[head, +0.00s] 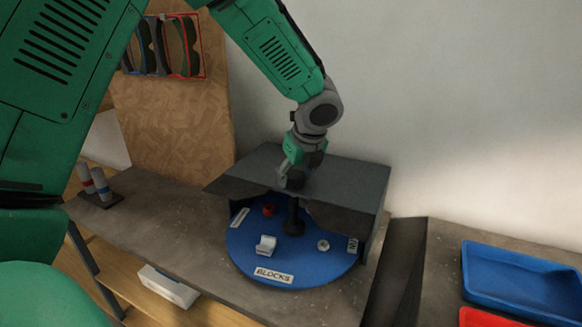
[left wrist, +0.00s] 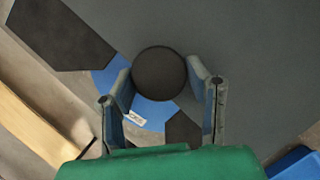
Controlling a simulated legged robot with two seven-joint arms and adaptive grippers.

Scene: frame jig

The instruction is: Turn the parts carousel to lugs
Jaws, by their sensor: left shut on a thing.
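The parts carousel is a round blue turntable (head: 292,272) under a dark grey hood (head: 345,182), with a black centre post (head: 293,222). Its front label reads BLOCKS (head: 273,276). A label at the right (head: 352,245) is partly hidden and seems to start with NU; one at the left (head: 240,218) is unreadable. My left gripper (head: 293,178) is above the hood, over the post. In the left wrist view its fingers sit on either side of a round dark knob (left wrist: 159,73), shut on it. My right gripper is not in view.
A white block (head: 265,246), a red part (head: 268,210) and a small grey part (head: 323,245) lie on the turntable. A blue tray (head: 520,283) and a red tray (head: 485,318) are at the right.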

